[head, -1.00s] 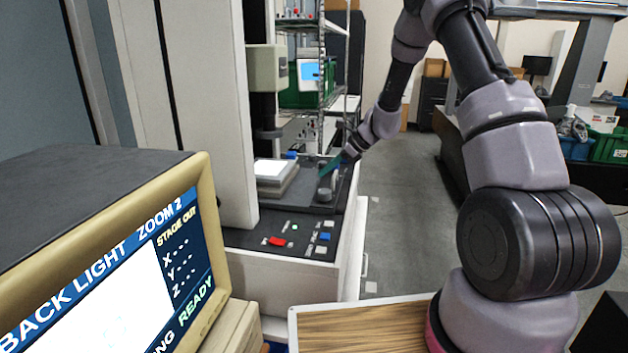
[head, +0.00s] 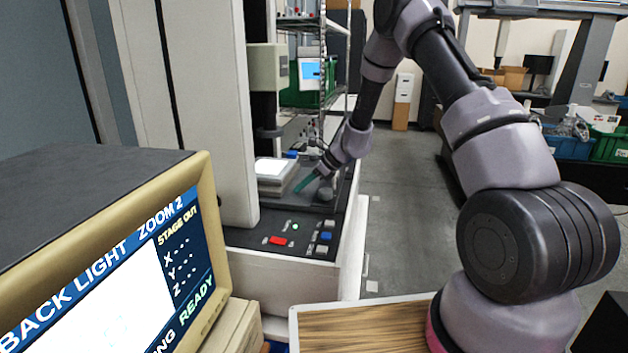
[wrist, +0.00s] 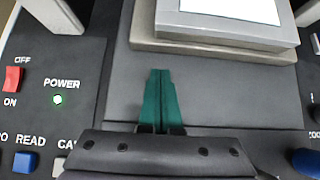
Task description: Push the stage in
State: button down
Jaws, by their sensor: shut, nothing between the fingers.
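The stage (head: 299,178) is a stepped grey block with a bright white top plate (head: 270,168), on the dark bed of the measuring machine. In the wrist view the stage (wrist: 215,48) and its lit plate (wrist: 232,8) lie at the top. My gripper (wrist: 160,75) has green fingers held together and empty, pointing at the stage's near edge. A small gap shows between the fingertips and that edge in the picture. In the head view my gripper (head: 303,187) is just right of the stage. The monitor (head: 160,262) reads STAGE OUT and READY.
A control panel (head: 293,238) with a red switch, a lit POWER lamp and several buttons lies at the machine's front. The white machine column (head: 205,110) stands left of the stage. Shelving with green bins (head: 298,95) is behind. Open floor (head: 400,220) lies right of the machine.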

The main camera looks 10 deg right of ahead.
aim_at(285, 187)
jog(key=shift+w+a, duration=0.2)
jog(key=shift+a, duration=0.45)
jog(key=shift+w+a, duration=0.2)
jog(key=shift+a, duration=0.4)
jog(key=shift+w+a, duration=0.15)
jog(key=shift+a, duration=0.35)
jog(key=shift+w+a, duration=0.15)
jog(key=shift+a, duration=0.35)
